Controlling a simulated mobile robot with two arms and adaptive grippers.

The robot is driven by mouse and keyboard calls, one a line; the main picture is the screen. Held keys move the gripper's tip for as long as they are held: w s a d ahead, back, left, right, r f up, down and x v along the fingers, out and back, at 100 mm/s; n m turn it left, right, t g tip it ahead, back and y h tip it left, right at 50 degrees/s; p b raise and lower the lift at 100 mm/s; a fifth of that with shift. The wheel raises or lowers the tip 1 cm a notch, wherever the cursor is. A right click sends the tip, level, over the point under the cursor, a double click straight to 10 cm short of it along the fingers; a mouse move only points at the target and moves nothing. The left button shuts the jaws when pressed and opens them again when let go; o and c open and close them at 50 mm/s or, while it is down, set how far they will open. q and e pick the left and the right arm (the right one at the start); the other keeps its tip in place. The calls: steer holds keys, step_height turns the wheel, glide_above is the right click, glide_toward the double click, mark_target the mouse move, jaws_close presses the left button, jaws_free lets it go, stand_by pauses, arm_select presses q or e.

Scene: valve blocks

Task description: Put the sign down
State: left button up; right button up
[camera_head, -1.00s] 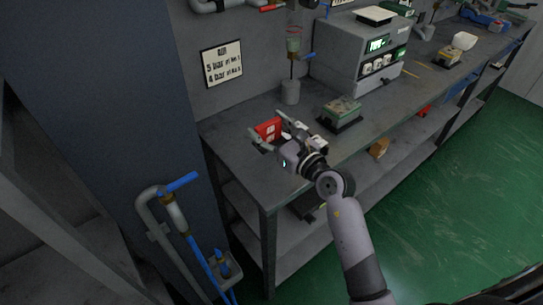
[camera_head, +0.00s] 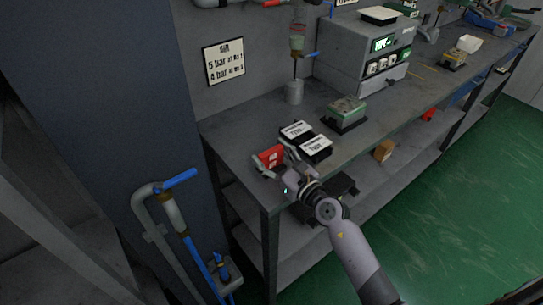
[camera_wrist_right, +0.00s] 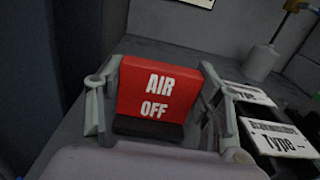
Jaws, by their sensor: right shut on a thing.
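The red sign (camera_head: 270,157) is at the near left end of the grey workbench. It reads "AIR OFF" in the right wrist view (camera_wrist_right: 158,92), where it looks upright on a dark base. My right gripper (camera_head: 272,166) is at the sign, with one finger on each side of it in the right wrist view (camera_wrist_right: 158,105). It is shut on the sign. The base is at or very near the bench top; I cannot tell whether it touches. My left gripper is not in view.
Two black trays with white labels, a farther one (camera_head: 296,130) and a nearer one (camera_head: 316,147), lie right of the sign. A green-topped block (camera_head: 346,112) and a grey control box (camera_head: 365,55) stand farther along. A blue-handled valve pipe (camera_head: 172,205) stands left of the bench (camera_head: 240,150).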

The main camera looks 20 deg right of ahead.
steer(key=shift+f, duration=0.2)
steer(key=o, duration=1.2)
steer(key=shift+r, duration=0.1)
steer(key=shift+r, duration=0.2)
steer(key=shift+s+d+f, duration=0.15)
steer(key=shift+s, duration=0.15)
steer(key=b+v, duration=0.2)
steer(key=v, duration=0.9)
steer(key=shift+s, duration=0.2)
